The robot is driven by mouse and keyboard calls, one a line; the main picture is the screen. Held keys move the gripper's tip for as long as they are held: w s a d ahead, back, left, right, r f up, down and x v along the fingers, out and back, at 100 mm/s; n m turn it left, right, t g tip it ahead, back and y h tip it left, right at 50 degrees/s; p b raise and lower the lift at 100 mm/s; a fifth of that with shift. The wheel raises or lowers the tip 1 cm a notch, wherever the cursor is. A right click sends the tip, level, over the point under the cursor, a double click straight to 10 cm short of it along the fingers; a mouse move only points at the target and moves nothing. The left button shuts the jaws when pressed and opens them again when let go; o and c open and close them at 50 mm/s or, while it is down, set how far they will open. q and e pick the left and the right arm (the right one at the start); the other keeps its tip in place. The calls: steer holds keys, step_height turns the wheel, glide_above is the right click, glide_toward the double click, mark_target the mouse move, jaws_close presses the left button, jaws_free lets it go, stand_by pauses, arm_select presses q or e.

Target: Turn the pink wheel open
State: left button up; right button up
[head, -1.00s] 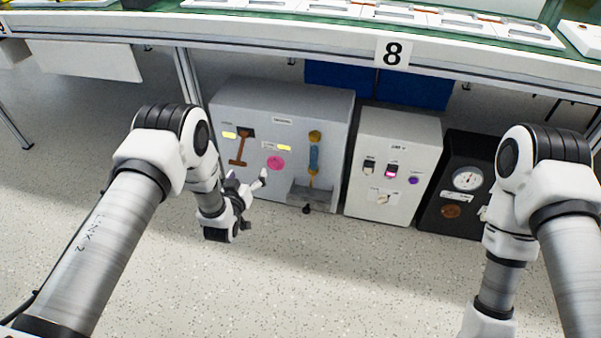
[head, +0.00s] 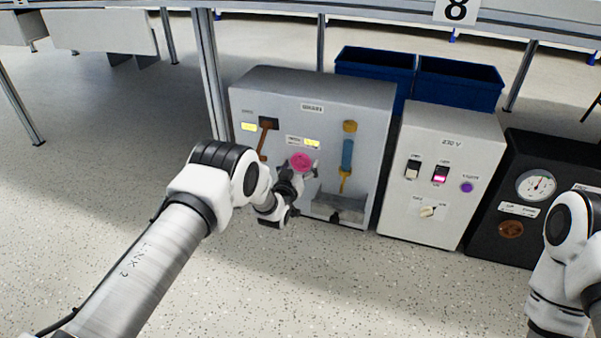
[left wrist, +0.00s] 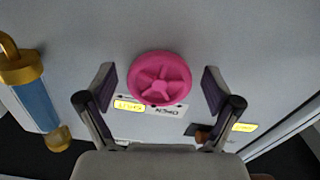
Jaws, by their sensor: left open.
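The pink wheel (head: 301,161) is on the front of the grey box (head: 365,100), between the brown lever (head: 264,138) and the blue gauge tube (head: 347,155). My left gripper (head: 302,172) is at the wheel in the head view. In the left wrist view the pink wheel (left wrist: 160,78) lies between the two open fingers of my left gripper (left wrist: 160,88), with a gap on each side. A label (left wrist: 150,107) shows beside the wheel. My right arm is at the right edge of the head view; its gripper is out of the picture.
A white switch box (head: 440,180) and a black box with a dial (head: 530,195) stand to the right of the grey box. Blue bins (head: 458,84) are behind them. The speckled floor (head: 350,290) in front is clear.

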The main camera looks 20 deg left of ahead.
arm_select(q)
steer(key=shift+r, duration=0.1)
steer(key=c, duration=1.1)
steer(key=shift+c, duration=0.2)
steer(key=shift+n+p, duration=0.3)
arm_select(e)
steer(key=shift+r, duration=0.25)
arm_select(q)
steer(key=n+p, duration=0.2)
steer(key=n, duration=0.1)
steer(key=shift+r, duration=0.15)
steer(key=n+p, duration=0.1)
steer(key=n, duration=0.4)
steer(key=shift+d+n+p, duration=0.1)
steer(key=shift+n+p, duration=0.3)
steer(key=n+p, duration=0.1)
steer(key=n, duration=0.4)
steer(key=n+p, duration=0.1)
steer(key=n, duration=0.4)
steer(key=shift+r, duration=0.1)
arm_select(e)
step_height(320, 180, up, 6)
steer(key=s, duration=0.2)
steer(key=shift+g, duration=0.3)
arm_select(q)
steer(key=shift+n, duration=0.3)
